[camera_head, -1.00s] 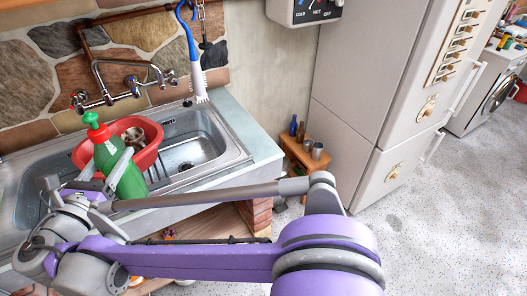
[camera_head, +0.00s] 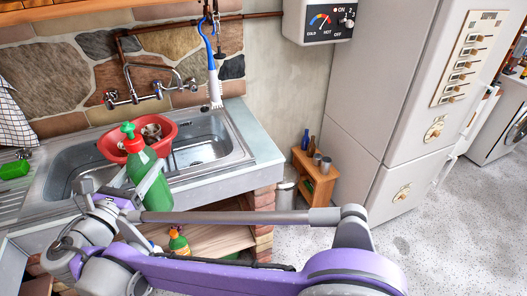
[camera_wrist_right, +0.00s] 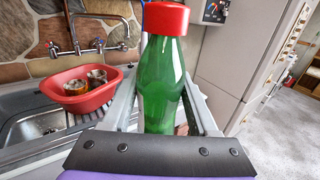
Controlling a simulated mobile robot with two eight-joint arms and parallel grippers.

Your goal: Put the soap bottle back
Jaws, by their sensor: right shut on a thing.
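The soap bottle (camera_head: 150,180) is green with a red collar and a green top. My right gripper (camera_head: 138,187) is shut around its body and holds it roughly upright, in front of the sink in the head view. In the right wrist view the bottle (camera_wrist_right: 162,90) stands between the two fingers (camera_wrist_right: 160,105), its red cap at the top edge and its lower end hidden behind the gripper's dark plate. My left gripper is not in view.
A red bowl (camera_head: 112,150) holding cups sits at the sink (camera_head: 232,158). A green item (camera_head: 14,170) lies on the drainboard. Below, a shelf (camera_head: 222,240) bears an orange-capped green bottle (camera_head: 178,243). A small wooden stand (camera_head: 318,182) is beside the fridge (camera_head: 375,95).

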